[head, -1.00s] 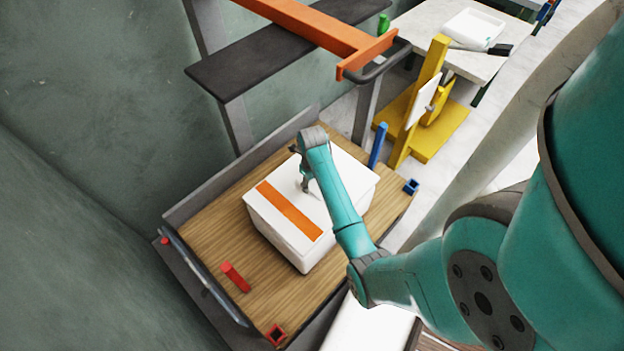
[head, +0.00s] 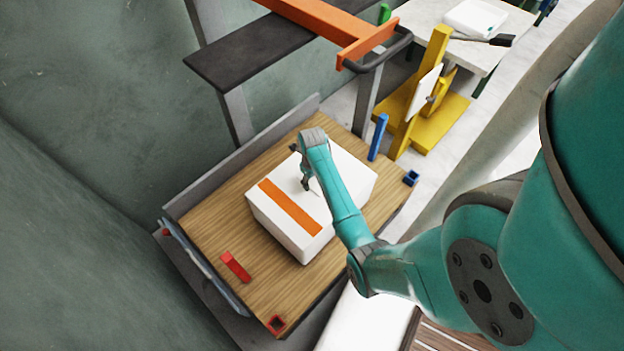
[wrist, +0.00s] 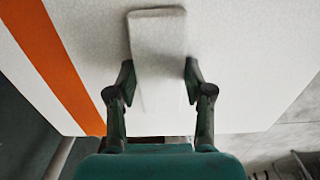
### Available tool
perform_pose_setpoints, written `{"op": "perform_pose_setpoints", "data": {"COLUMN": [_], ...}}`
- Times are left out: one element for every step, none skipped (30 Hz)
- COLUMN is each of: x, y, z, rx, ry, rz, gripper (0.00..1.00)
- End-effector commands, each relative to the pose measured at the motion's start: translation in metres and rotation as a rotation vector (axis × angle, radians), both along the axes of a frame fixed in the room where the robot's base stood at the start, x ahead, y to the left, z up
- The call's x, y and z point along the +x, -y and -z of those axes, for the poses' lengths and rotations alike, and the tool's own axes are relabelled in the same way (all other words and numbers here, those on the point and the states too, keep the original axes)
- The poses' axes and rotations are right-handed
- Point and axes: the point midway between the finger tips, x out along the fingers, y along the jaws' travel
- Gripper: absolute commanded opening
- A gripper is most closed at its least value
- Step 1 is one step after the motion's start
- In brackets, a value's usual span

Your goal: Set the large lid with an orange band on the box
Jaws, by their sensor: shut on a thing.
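The large white lid (head: 333,178) with an orange band (head: 290,207) is over the white box (head: 291,239) on the wooden table. Lid and box look like one white block, and I cannot tell whether the lid rests fully on the rim. My gripper (head: 306,184) is above the lid, beside the band. In the wrist view, my gripper (wrist: 158,68) has its fingers on both sides of a pale upright handle (wrist: 158,30) on the lid, shut on it. The band (wrist: 55,60) runs along the left there. The box's rim is hidden beneath the lid.
The wooden table (head: 214,213) has a red block (head: 236,266), a red square socket (head: 277,323), a blue post (head: 378,137) and a blue socket (head: 411,178). An orange beam (head: 330,32) and dark shelf (head: 250,62) stand behind. A yellow stand (head: 430,110) is at right.

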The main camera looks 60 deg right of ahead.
Motion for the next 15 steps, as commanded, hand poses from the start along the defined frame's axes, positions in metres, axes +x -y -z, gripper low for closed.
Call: {"op": "perform_pose_setpoints", "data": {"x": [0.0001, 0.0001, 0.0001, 0.0001, 0.0001, 0.0001, 0.0001, 0.0001, 0.0001, 0.0001, 0.0001, 0.0001, 0.0001, 0.0000, 0.0000], "y": [0.0001, 0.0001, 0.0001, 0.0001, 0.0001, 0.0001, 0.0001, 0.0001, 0.0001, 0.0000, 0.0000, 0.0000, 0.0000, 0.0000, 0.0000], "z": [-0.0002, -0.0002, -0.0002, -0.0002, -0.0002, -0.0002, -0.0002, -0.0002, -0.0002, -0.0002, -0.0002, -0.0002, -0.0002, -0.0001, -0.0003], "rx": [0.000, 0.000, 0.000, 0.000, 0.000, 0.000, 0.000, 0.000, 0.000, 0.000, 0.000, 0.000, 0.000, 0.000, 0.000], "ry": [0.000, 0.000, 0.000, 0.000, 0.000, 0.000, 0.000, 0.000, 0.000, 0.000, 0.000, 0.000, 0.000, 0.000, 0.000], "rz": [0.000, 0.000, 0.000, 0.000, 0.000, 0.000, 0.000, 0.000, 0.000, 0.000, 0.000, 0.000, 0.000, 0.000, 0.000], "gripper": [0.16, 0.16, 0.54, 0.61, 0.69, 0.79, 0.80, 0.80, 0.80, 0.80, 0.80, 0.80, 0.80, 0.80, 0.80]}}
